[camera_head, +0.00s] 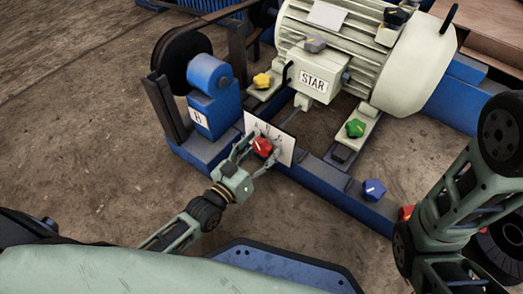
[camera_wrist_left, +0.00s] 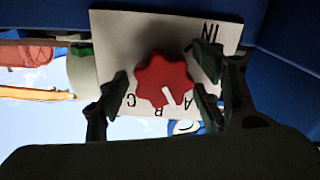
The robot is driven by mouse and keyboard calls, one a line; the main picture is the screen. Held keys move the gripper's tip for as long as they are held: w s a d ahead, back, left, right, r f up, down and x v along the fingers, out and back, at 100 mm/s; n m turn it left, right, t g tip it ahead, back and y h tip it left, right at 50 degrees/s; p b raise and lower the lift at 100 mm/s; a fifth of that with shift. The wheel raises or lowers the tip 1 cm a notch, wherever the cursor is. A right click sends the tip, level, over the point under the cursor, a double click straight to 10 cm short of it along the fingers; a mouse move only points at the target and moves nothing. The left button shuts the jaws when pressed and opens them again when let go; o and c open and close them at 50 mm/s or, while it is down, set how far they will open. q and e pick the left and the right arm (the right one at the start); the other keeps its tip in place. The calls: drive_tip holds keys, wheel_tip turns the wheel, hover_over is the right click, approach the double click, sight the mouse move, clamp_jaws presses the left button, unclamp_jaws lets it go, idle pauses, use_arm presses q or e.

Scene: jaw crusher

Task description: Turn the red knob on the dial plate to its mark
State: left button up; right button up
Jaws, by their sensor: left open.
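The red knob (camera_head: 262,147) sits on the white dial plate (camera_head: 284,152), which stands upright on the blue frame. In the left wrist view the knob (camera_wrist_left: 163,82) is lobed with a white pointer line, and the plate (camera_wrist_left: 125,35) shows the letters A, B, C and IN. The pointer line lies toward the letters A and B, nearer A than C. My left gripper (camera_head: 254,156) is open, with a finger on each side of the knob; it also shows in the left wrist view (camera_wrist_left: 165,95). Whether the fingers touch the knob I cannot tell.
A pale green motor (camera_head: 365,45) with a STAR box stands behind the plate. Yellow (camera_head: 262,81), green (camera_head: 355,128) and blue (camera_head: 374,190) knobs sit around it on the blue frame (camera_head: 335,190). A blue block (camera_head: 211,100) with a label stands left of the plate.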

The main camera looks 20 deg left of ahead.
use_arm(q)
drive_tip(key=shift+c, duration=0.5)
drive_tip(key=c, duration=1)
